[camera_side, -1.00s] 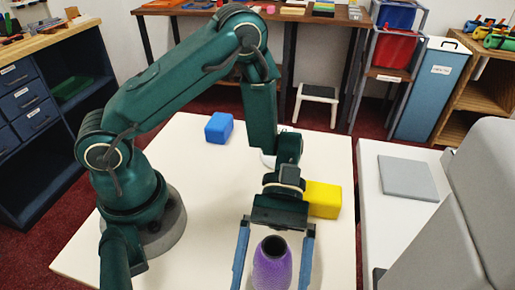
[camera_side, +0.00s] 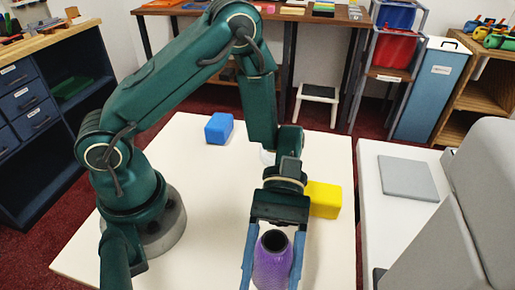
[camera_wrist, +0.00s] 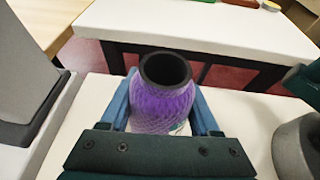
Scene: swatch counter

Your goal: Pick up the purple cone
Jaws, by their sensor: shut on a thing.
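The purple cone (camera_side: 271,262) looks like a rounded, ridged purple body with a dark open top, and it stands upright at the front of the white table. It also shows in the wrist view (camera_wrist: 165,97). My gripper (camera_side: 271,280) points down over it, with one blue finger against each side. The fingers are shut on the purple body. Its base is cut off by the lower edge in the side view and hidden by the gripper in the wrist view, so I cannot tell whether it touches the table.
A yellow block (camera_side: 324,200) lies just behind my gripper to the right. A blue block (camera_side: 219,128) is at the back of the white table (camera_side: 330,160). A white thing (camera_side: 267,156) is mostly hidden behind my arm. A grey plate (camera_side: 407,177) lies on the right-hand counter.

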